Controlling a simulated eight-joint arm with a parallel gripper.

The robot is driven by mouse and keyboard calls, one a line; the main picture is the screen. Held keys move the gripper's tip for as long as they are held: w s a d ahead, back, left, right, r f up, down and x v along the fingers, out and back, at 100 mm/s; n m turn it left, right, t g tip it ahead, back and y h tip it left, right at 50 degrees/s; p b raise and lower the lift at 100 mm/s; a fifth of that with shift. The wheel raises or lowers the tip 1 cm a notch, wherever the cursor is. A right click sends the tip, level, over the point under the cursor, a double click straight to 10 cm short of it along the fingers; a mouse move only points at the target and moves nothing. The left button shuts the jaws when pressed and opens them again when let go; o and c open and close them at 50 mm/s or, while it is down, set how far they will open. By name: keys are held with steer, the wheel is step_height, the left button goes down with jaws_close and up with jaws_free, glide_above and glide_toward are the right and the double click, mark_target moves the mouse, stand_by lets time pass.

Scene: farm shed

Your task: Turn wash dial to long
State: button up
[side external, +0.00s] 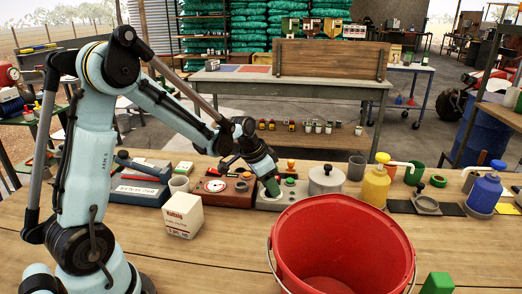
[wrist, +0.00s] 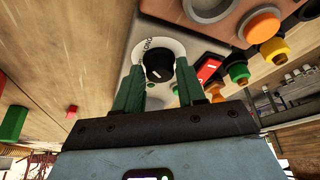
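The wash dial (wrist: 160,67) is a round black knob with a white mark, on a white ring with lettering that seems to read LONG at its upper left. It sits on a pale grey panel (wrist: 125,47). My gripper (wrist: 160,73) has its two green fingers on either side of the knob, close against its edges. I cannot tell whether they press on it. In the side external view my gripper (side external: 272,187) reaches down to the pale panel (side external: 268,202), and the dial is hidden there.
A red gauge box (side external: 222,196) stands left of the panel and a lidded grey pot (side external: 326,180) right of it. A large red bucket (side external: 342,240) is in front. Yellow (side external: 375,187) and blue (side external: 484,192) pump bottles stand right. A white carton (side external: 183,215) is left.

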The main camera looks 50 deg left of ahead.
steer(key=o, duration=0.3)
steer(key=shift+o, duration=0.2)
steer(key=v, duration=1.2)
steer(key=shift+s, duration=0.15)
steer(key=s+d+f+n+t+y, duration=0.1)
steer(key=s+d+n+t, duration=0.1)
steer(key=s+d, duration=0.8)
steer(key=shift+s+d+f+n+t, duration=0.15)
steer(key=shift+d+f+n+t, duration=0.15)
steer(key=shift+d+t, duration=0.15)
